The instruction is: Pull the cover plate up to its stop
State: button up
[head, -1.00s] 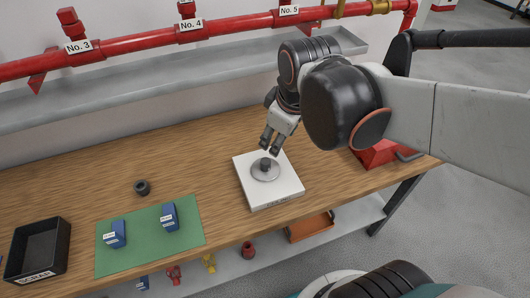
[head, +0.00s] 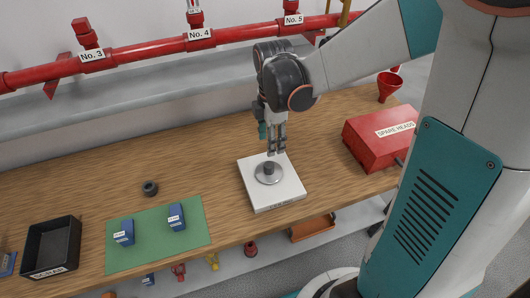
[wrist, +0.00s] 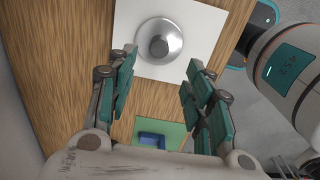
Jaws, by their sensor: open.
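The cover plate (head: 268,174) is a round grey metal disc with a dark knob in its middle. It lies on a square white block (head: 287,196) on the wooden bench. In the wrist view the cover plate (wrist: 159,42) shows near the top centre, beyond the fingertips. My gripper (head: 276,152) points down, close behind and above the plate in the head view. In the wrist view my gripper (wrist: 160,70) has its two fingers wide apart with nothing between them. I see no contact between the fingers and the knob.
A red spare heads box (head: 378,139) stands right of the block. A green mat (head: 155,250) with two blue boxes, a dark ring (head: 150,188) and a black scrap tray (head: 52,248) lie left. A red pipe (head: 150,50) runs along the wall behind.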

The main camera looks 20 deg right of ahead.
aim_at(271, 164)
notch_tip(271, 164, down, 12)
jog(key=b, duration=0.4)
jog(key=shift+r, duration=0.1)
jog(key=shift+c, duration=0.6)
grip_shut()
